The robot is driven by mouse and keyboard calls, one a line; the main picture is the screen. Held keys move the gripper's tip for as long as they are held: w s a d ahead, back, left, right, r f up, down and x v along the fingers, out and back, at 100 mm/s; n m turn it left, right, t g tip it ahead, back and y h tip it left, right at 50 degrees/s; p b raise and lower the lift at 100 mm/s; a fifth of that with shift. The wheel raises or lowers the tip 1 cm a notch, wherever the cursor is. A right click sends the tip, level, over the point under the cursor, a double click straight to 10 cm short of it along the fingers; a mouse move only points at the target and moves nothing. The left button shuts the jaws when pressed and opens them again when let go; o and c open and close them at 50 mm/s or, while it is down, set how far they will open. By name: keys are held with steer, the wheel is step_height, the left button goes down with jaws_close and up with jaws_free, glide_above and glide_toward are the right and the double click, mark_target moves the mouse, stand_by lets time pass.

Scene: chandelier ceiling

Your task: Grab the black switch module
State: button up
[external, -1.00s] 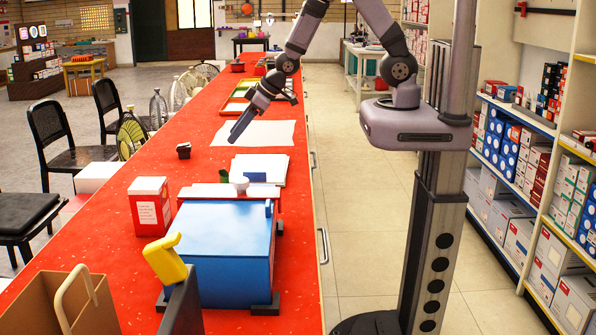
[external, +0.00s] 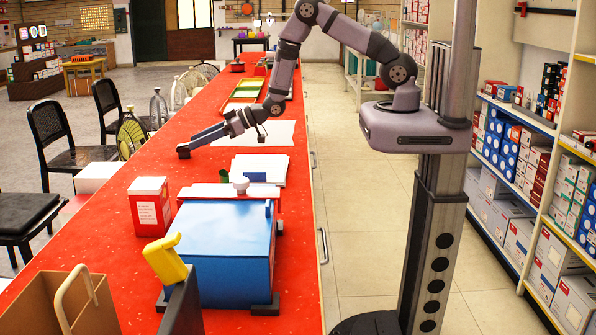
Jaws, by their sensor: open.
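My gripper (external: 186,149) is low over the red counter (external: 125,215), left of the white sheet, and its fingers point left. Its jaws are open. The fingertips are at the spot where the small dark module stood a second ago. The fingers cover most or all of that spot, so I cannot clearly tell the black switch module from the fingertips. Whether the fingers touch it is not visible.
A red and white box (external: 150,205) and a blue box (external: 225,255) stand nearer the camera. A stack of white paper (external: 262,168) and a white sheet (external: 268,133) lie to the right. Green and yellow trays (external: 243,92) are further back. Fans and chairs line the left edge.

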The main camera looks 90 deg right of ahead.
mark_target(184, 147)
steer(key=shift+p+x, duration=0.95)
steer(key=shift+x, duration=1.85)
steer(key=shift+a, duration=0.15)
jaws_close()
